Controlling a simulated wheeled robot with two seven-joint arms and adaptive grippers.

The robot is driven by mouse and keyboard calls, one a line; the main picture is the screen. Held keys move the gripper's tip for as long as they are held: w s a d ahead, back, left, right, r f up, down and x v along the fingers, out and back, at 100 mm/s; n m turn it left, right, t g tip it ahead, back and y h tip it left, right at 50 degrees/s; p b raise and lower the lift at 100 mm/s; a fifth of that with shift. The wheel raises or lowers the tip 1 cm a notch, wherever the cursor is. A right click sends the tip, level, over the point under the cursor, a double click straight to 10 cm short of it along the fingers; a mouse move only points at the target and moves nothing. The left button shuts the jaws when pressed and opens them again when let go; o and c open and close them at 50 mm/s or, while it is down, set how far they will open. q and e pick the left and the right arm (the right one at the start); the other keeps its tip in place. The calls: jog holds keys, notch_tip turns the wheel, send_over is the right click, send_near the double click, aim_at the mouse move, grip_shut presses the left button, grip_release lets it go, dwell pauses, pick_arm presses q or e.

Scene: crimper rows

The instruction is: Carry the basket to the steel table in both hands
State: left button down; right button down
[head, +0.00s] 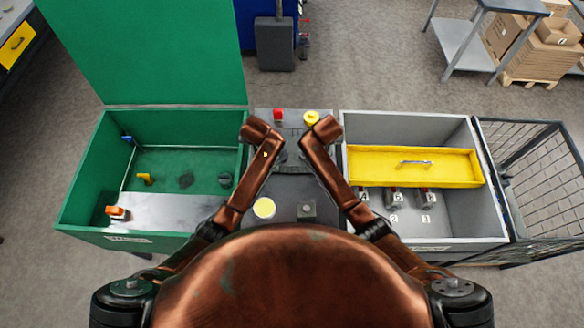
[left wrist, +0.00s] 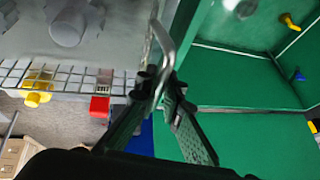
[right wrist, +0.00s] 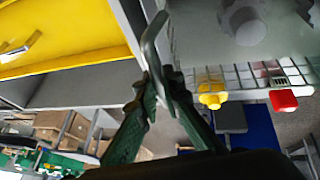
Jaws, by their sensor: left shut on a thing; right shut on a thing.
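My left gripper (left wrist: 163,88) is shut on a bent grey metal handle (left wrist: 162,40) in the left wrist view. My right gripper (right wrist: 162,82) is shut on a matching handle (right wrist: 152,38) in the right wrist view. I take these as the basket's two handles. A wire grid shows beside them, in the left wrist view (left wrist: 60,80) and the right wrist view; I cannot tell how much of it is the basket. In the head view my arms cover the grippers and most of the basket. A grey metal table (head: 513,6) stands at the top right; it may be the steel table.
A green open box (head: 85,190) lies left, its lid raised. A grey bin (head: 415,125) with a yellow tray (head: 410,175) lies right, beside a mesh cage (head: 535,180). A red button (head: 278,113) and yellow part (head: 311,117) sit between. Floor beyond is partly clear.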

pick_arm(q)
jog(key=shift+f+b, duration=0.4)
jog(key=shift+f, duration=0.05)
pick_arm(e)
jog(key=shift+f, duration=0.5)
pick_arm(q)
jog(key=c, duration=2.1)
grip_release()
pick_arm(e)
jog(key=c, duration=2.1)
grip_release()
jog(key=shift+r, duration=0.1)
pick_arm(q)
jog(key=v, duration=1.2)
pick_arm(e)
jog(key=v, duration=0.7)
jog(key=shift+s+r, duration=0.1)
jog(key=shift+r, duration=0.05)
